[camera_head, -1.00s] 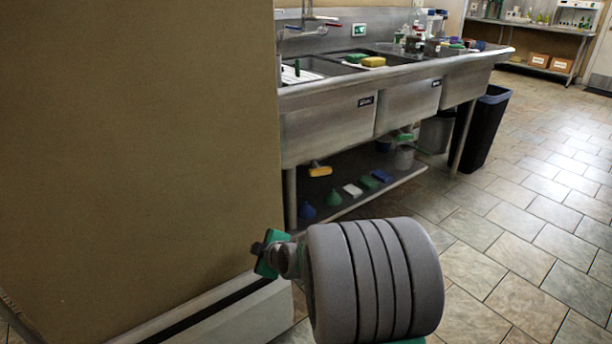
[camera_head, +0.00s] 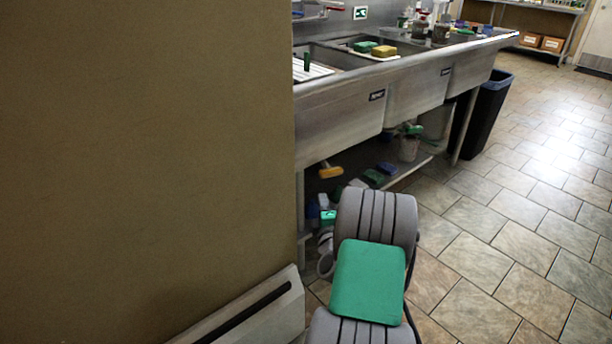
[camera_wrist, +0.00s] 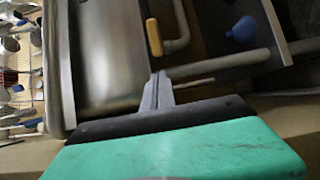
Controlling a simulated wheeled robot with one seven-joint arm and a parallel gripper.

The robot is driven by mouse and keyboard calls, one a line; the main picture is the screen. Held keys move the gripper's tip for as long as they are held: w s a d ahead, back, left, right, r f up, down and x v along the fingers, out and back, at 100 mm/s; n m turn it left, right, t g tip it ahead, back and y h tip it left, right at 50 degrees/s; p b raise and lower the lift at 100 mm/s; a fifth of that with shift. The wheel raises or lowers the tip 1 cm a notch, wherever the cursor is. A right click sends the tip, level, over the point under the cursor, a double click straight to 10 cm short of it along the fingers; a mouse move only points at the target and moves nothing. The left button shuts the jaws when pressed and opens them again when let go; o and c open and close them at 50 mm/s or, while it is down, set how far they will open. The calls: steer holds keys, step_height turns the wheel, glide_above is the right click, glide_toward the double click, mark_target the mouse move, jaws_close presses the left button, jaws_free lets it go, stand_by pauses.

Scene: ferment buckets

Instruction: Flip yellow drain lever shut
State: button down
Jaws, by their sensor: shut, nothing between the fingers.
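The yellow drain lever (camera_head: 330,171) sticks out under the left sink basin, above the lower shelf. In the wrist view the yellow lever (camera_wrist: 155,37) is at the upper middle, beside a grey drain pipe (camera_wrist: 180,22). My gripper (camera_wrist: 160,76) is shut and empty, its fingertips pointing toward the lever and standing below it in that picture. I cannot tell the exact gap in depth; they look apart. In the head view my arm is low in the middle and my fingertips are hard to make out.
The steel sink (camera_head: 345,113) stands beyond a brown wall (camera_head: 140,150). Its lower shelf (camera_head: 407,168) holds several small items. A blue funnel (camera_wrist: 243,31) lies on the shelf in the wrist view. A dark bin (camera_head: 487,115) stands at right. The tiled floor is clear at right.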

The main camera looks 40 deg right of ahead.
steer(key=p+x, duration=0.1)
steer(key=x, duration=0.9)
steer(key=shift+a, duration=0.15)
steer(key=shift+w, duration=0.1)
